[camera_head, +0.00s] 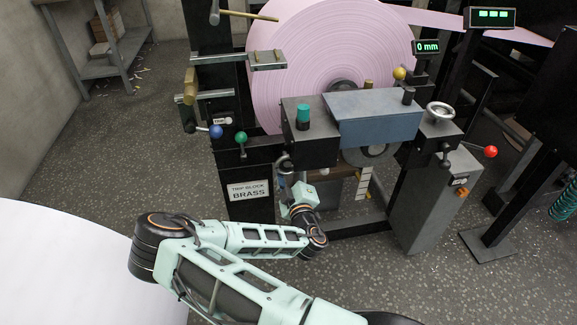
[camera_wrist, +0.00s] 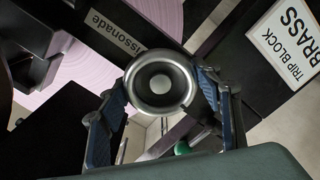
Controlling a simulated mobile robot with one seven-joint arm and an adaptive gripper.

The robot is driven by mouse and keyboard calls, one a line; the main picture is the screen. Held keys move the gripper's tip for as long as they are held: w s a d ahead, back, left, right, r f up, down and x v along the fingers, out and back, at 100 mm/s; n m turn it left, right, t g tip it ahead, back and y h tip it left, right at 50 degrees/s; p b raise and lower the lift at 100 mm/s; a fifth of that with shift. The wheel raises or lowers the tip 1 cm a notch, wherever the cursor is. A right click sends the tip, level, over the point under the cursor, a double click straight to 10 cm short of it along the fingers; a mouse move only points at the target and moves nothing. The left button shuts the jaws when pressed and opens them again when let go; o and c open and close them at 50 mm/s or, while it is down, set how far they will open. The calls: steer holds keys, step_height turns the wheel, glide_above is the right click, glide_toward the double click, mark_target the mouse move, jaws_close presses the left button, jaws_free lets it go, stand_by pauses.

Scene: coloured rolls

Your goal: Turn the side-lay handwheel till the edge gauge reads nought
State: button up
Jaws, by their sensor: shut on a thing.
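In the wrist view a round bright-rimmed metal handwheel (camera_wrist: 186,66) with a dark dished centre and a pale hub sits between the two blue-padded fingers of my gripper (camera_wrist: 161,98). The fingers are shut on its rim from both sides. In the head view my gripper (camera_head: 287,177) is at the front left of the machine, below the black box, and largely hides this wheel. The edge gauge (camera_head: 427,47) is a small black display at upper right and reads "0 mm" in green.
A second silver handwheel (camera_head: 440,111) stands on the right side of the machine. Blue (camera_head: 216,131), green (camera_head: 241,137) and red (camera_head: 491,151) knobs stick out nearby. A "TRIP BLOCK BRASS" sign (camera_head: 249,191) is left of my gripper. A large pink roll (camera_head: 310,60) stands behind.

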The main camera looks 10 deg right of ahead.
steer(key=o, duration=1.2)
steer(key=shift+c, duration=0.2)
steer(key=shift+s, duration=0.1)
steer(key=s, duration=1.1)
steer(key=shift+s, duration=0.4)
steer(key=shift+r, duration=0.1)
